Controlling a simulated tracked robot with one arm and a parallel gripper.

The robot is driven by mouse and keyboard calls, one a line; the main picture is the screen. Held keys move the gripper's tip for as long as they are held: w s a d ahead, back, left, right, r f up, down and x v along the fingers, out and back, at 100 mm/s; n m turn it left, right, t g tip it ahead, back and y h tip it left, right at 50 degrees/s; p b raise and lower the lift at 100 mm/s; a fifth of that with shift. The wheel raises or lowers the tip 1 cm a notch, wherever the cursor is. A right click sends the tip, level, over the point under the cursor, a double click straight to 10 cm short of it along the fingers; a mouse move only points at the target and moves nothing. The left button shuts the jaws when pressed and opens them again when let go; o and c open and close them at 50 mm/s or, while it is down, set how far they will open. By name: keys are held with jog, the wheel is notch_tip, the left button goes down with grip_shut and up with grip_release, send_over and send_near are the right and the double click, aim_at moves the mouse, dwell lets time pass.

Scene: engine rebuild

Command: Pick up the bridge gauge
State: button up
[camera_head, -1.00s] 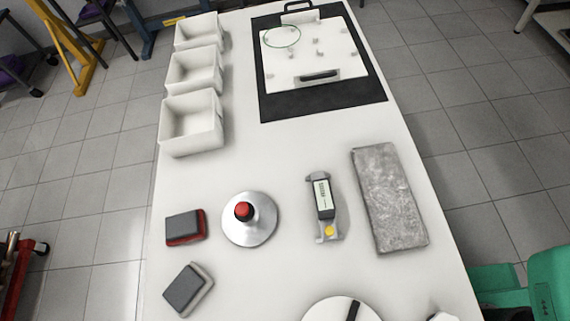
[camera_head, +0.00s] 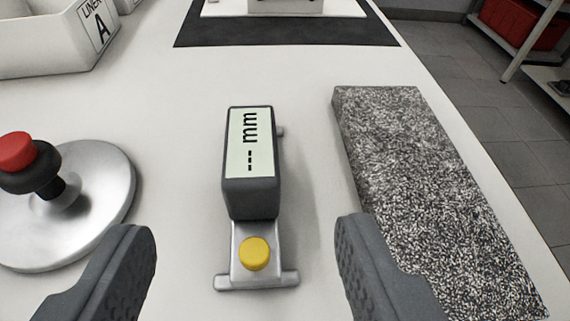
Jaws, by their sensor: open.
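The bridge gauge (camera_head: 252,185) stands on the white table in the middle of the view. It has a dark grey body, a pale display reading "--- mm", and a silver foot with a yellow button at its near end. My gripper (camera_head: 243,245) is open and empty. One finger shows at lower left and one at lower right, with the gauge's near end between them in the picture. I see no finger touching the gauge; the height gap is hard to judge.
A speckled grey stone slab (camera_head: 425,190) lies close on the right. A round metal disc with a red-topped knob (camera_head: 85,205) stands on the left. A white bin labelled "LINER A" (camera_head: 55,40) and a dark mat (camera_head: 285,30) are further back. Bare table (camera_head: 165,100) lies between.

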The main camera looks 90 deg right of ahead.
aim_at(250, 148)
jog(key=b+x, duration=0.2)
jog(key=x, duration=0.5)
jog(key=shift+d+f, duration=0.25)
jog(key=shift+b+x, duration=1.05)
jog(key=shift+x, duration=1.6)
jog(key=shift+w+f, duration=0.1)
grip_shut()
